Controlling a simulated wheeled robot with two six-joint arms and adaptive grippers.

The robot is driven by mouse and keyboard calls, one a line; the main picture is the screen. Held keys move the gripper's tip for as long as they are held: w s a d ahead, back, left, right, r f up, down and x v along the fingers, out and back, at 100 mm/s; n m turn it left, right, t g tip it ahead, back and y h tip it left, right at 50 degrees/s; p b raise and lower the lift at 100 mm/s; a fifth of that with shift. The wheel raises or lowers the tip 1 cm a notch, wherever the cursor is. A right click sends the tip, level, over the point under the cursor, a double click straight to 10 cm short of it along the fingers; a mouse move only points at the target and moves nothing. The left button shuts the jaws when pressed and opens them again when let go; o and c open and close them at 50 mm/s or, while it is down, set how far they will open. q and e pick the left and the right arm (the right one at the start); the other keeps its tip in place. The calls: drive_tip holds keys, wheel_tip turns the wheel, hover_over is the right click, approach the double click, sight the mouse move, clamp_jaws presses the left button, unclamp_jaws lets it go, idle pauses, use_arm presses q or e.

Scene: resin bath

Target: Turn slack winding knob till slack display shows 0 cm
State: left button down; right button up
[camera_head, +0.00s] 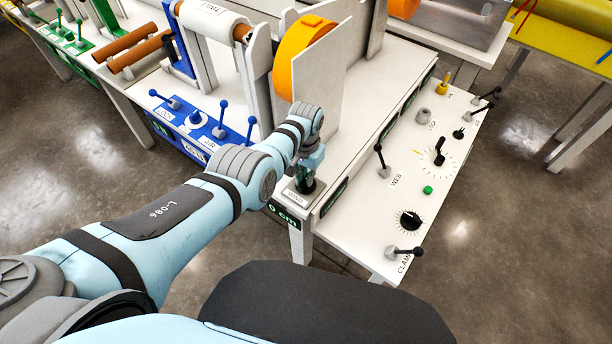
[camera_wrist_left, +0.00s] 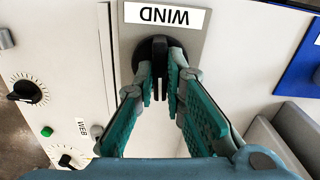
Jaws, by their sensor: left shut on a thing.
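The black winding knob (camera_wrist_left: 150,50) sits on a grey plate beside the label WIND (camera_wrist_left: 167,16), which appears upside down in the left wrist view. My left gripper (camera_wrist_left: 162,82) is shut on this knob, with one teal finger on each side. In the head view, my left gripper (camera_head: 306,180) points down at the near corner of the white bench, above the WIND label (camera_head: 294,195), and mostly hides the knob. The slack display (camera_head: 284,216) on the bench's front edge reads 0 cm in green. My right gripper is not in view.
A white control panel (camera_head: 400,222) with levers, dials and a green button (camera_head: 428,190) stands to the right. An orange reel (camera_head: 300,58) with a pale plate rises behind my gripper. A blue panel (camera_head: 205,130) with levers lies to the left.

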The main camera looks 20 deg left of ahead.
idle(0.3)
use_arm(q)
drive_tip(key=c, duration=1.7)
unclamp_jaws()
drive_tip(key=shift+o, duration=0.2)
wheel_tip(320, 180, up, 12)
